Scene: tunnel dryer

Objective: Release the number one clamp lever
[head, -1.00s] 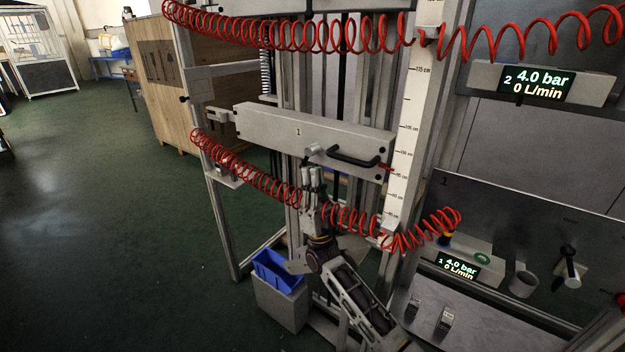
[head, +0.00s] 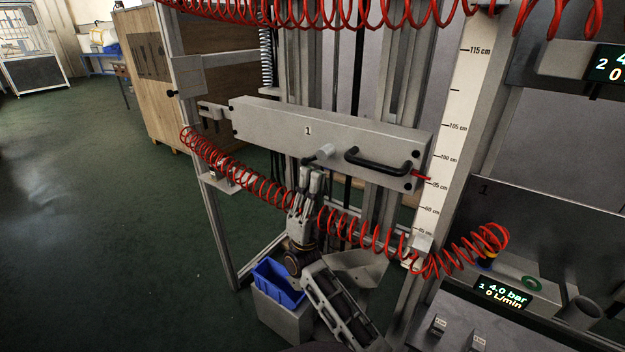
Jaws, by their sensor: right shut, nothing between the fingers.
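The number one clamp lever (head: 323,152) is a light grey grip with a dark end, on the lower front of the grey beam (head: 270,118) marked 1. It slants, with its grey end up to the right. My right gripper (head: 311,174) comes up from below. Its fingers are together and empty, with the tips just under the lever. I cannot tell whether they touch it. A black bar handle (head: 380,162) sits on the beam to the right of the lever. My left gripper is not in view.
A red coiled hose (head: 376,238) hangs around my right gripper and wrist. A height scale (head: 462,110) stands right of the beam, with a red pointer (head: 421,176) beside it. A blue bin (head: 278,283) is below. A panel with a display (head: 503,294) is at lower right.

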